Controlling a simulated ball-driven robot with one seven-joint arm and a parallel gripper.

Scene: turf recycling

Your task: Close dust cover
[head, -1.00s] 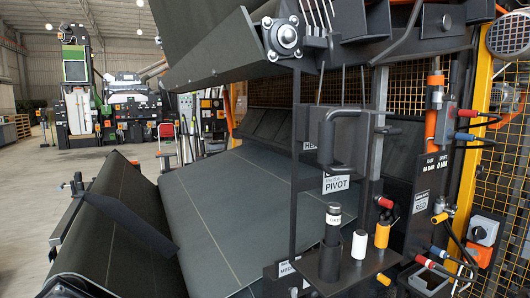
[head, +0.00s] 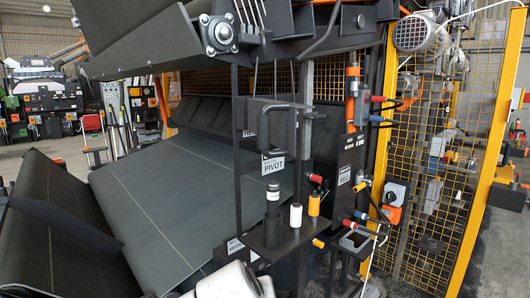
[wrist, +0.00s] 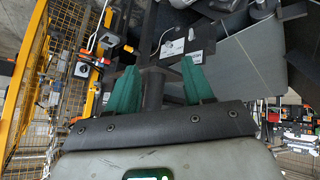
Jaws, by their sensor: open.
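I cannot make out for sure which part is the dust cover. My gripper (wrist: 160,84) shows in the wrist view with two green fingers spread apart. A dark post (wrist: 152,92) shows between the fingers, and I see no contact with it. The fingers do not show in the head view; only a white part of my arm does, at the bottom.
A black shelf (head: 283,236) carries a dark cylinder (head: 272,208), a white one (head: 295,215) and a yellow one (head: 314,203). A PIVOT panel (head: 272,164) stands above. Yellow mesh fencing (head: 430,170) stands behind.

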